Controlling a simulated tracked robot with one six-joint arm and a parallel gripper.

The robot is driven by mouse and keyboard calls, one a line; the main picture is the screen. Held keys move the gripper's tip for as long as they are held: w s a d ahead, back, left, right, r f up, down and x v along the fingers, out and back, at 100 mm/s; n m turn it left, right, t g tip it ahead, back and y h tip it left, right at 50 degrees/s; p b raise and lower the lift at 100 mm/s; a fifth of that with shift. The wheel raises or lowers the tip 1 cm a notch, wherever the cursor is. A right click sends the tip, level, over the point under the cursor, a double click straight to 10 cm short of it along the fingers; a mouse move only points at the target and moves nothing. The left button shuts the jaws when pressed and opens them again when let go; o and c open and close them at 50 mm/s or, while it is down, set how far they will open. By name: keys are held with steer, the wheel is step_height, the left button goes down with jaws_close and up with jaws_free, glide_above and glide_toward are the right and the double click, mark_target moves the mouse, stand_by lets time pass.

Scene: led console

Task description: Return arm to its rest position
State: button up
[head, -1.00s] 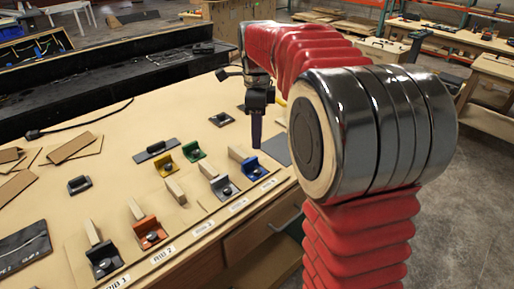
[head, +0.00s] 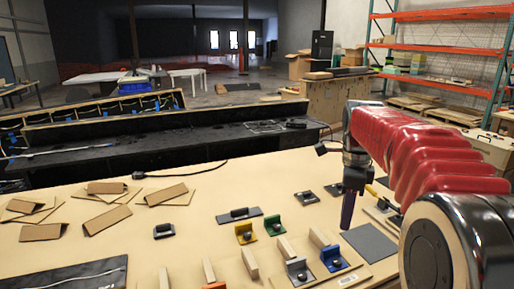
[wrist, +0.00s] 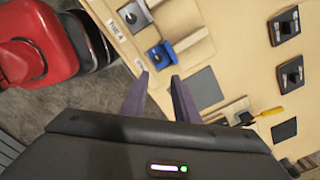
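My arm with its red sleeve (head: 415,150) shows at the right of the head view. My gripper (head: 347,226) hangs from it, fingers down, above the light wooden bench (head: 150,262). In the wrist view my gripper's two purple fingers (wrist: 160,78) are apart, with nothing between them. In the head view the fingertips show behind a blue block (head: 334,258) and left of a dark flat plate (head: 370,242). The wrist view shows the blue block (wrist: 160,55) beyond the fingers. I cannot tell the exact height above the bench.
Coloured blocks with wooden pieces line the bench front, including yellow (head: 245,233) and green (head: 275,229) ones. Folded cardboard pieces (head: 107,215) lie left. A yellow-handled tool (wrist: 268,112) lies near the gripper. A black ledge (head: 200,145) runs behind the bench.

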steer(key=s+a+f+n+t, duration=0.1)
steer(key=s+a+f+n, duration=0.1)
steer(key=s+n, duration=0.5)
steer(key=s+a+f+n+t, duration=0.2)
steer(key=s+a+n, duration=0.3)
steer(key=s+n, duration=0.3)
steer(key=s+a+f+n+t, duration=0.2)
steer(key=s+a+n, duration=0.1)
steer(key=s+n, duration=0.4)
steer(key=shift+s+a+n, duration=0.3)
steer(key=shift+s, duration=0.65)
